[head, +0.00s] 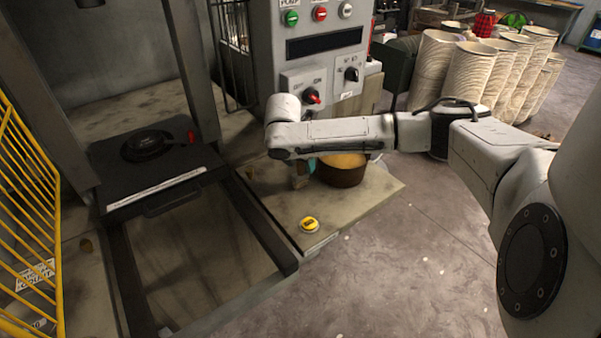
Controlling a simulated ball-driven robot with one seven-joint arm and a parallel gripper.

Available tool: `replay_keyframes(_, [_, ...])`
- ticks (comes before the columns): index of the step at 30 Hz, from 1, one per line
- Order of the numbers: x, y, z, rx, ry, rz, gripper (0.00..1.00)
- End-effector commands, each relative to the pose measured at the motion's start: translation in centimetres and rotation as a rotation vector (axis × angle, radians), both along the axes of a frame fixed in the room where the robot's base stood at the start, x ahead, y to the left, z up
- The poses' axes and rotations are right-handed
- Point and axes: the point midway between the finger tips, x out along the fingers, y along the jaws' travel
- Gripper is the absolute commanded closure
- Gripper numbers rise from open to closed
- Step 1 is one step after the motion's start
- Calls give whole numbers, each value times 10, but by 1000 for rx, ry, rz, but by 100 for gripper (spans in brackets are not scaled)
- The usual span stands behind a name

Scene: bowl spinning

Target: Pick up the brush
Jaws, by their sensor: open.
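My arm reaches in from the right in the head view, and its wrist is above the worktop. My gripper (300,176) is mostly hidden behind my own arm; only a small part seems to show below it, just left of the pot. It is open. A brown pot (343,175) with yellowish contents stands on the worktop, its upper part partly covered by my arm. I cannot clearly make out the brush; it may be behind my arm, near the pot.
A control panel (325,48) with buttons and knobs stands behind the worktop (366,208). A yellow button (309,224) sits near its front edge. A dark machine plate (165,165) and frame are at left, beside a yellow guard (28,200). Several pale barrels (435,70) stand back right.

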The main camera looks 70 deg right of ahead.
Motion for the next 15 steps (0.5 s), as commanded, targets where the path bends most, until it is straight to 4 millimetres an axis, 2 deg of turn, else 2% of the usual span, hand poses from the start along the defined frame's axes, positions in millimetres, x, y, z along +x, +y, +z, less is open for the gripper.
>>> replay_keyframes(3, [0,-3,-8,1,0,0,43])
replay_keyframes(10, [0,-3,-9,0,-1,0,43])
replay_keyframes(15, [0,-3,-9,0,-1,0,59])
